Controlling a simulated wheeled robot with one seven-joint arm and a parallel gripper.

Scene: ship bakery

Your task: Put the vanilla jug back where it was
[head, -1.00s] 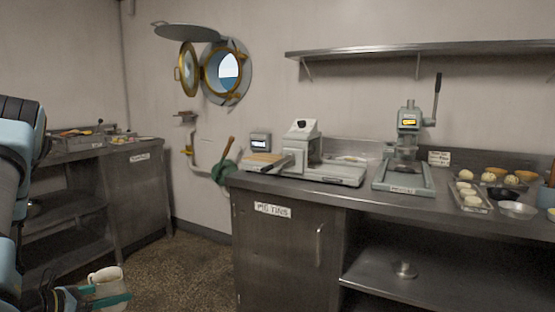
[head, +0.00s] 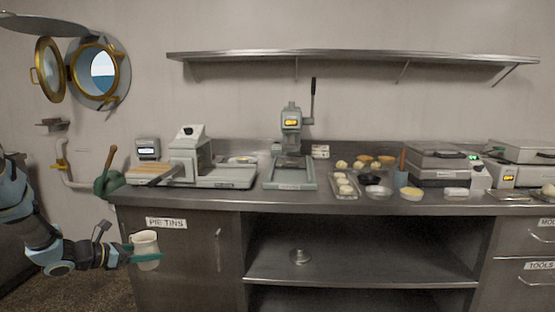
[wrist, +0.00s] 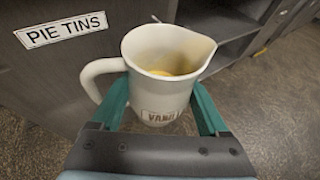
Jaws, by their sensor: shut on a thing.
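The vanilla jug (head: 146,246) is cream-coloured with a handle and a spout. In the wrist view the jug (wrist: 165,75) is upright, its label partly readable as "VANI", with some yellowish contents inside. My gripper (head: 147,256) is shut on the jug, with its green fingers on either side of the body. It holds the jug in front of the cupboard door labelled "PIE TINS" (head: 166,223), below the counter top. In the wrist view the gripper (wrist: 165,108) shows the same hold, with the jug's handle at the left.
The steel counter (head: 235,204) carries a sheeter-like machine (head: 190,160), a lever press (head: 291,150), bowls and dough trays, and a hot appliance (head: 440,165). A bare wall shelf (head: 350,56) runs above.

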